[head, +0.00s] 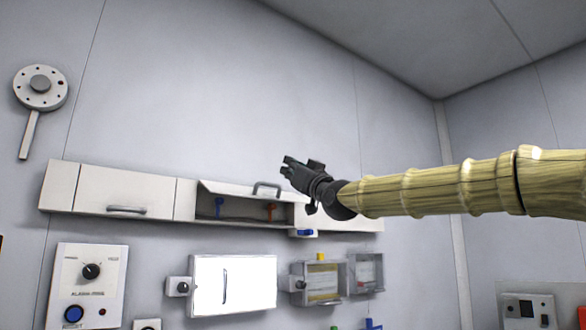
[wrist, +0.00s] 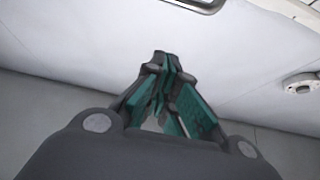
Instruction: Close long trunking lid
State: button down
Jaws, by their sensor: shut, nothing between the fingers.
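The long white trunking (head: 185,200) runs along the wall. Its right lid (head: 235,190) is swung up and stands open, with a dark handle (head: 267,189) near its right end. Inside the opening I see a blue fitting (head: 219,206) and an orange one (head: 270,211). My gripper (head: 287,165) is just above and right of the lid handle, shut and empty. In the wrist view the teal-padded fingers (wrist: 161,60) point at a white surface, probably the lid (wrist: 90,50), with part of a handle (wrist: 198,3) at the top edge. I cannot tell whether the fingertips touch it.
The left lid (head: 125,190) of the trunking is shut. Below are a white box (head: 234,284) with a handle, clear-fronted boxes (head: 318,283) and a control panel (head: 88,285). A round wall fitting (head: 40,88) hangs at upper left. The wall above the trunking is clear.

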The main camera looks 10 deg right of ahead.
jog(key=w+a+p, duration=0.3)
jog(key=w+p, duration=0.1)
jog(key=w, duration=0.1)
jog(key=shift+w+a+f+p, duration=0.15)
jog(key=shift+w+f+p, duration=0.05)
jog(key=shift+f+p, duration=0.2)
dwell(0.3)
jog(key=shift+f, duration=0.1)
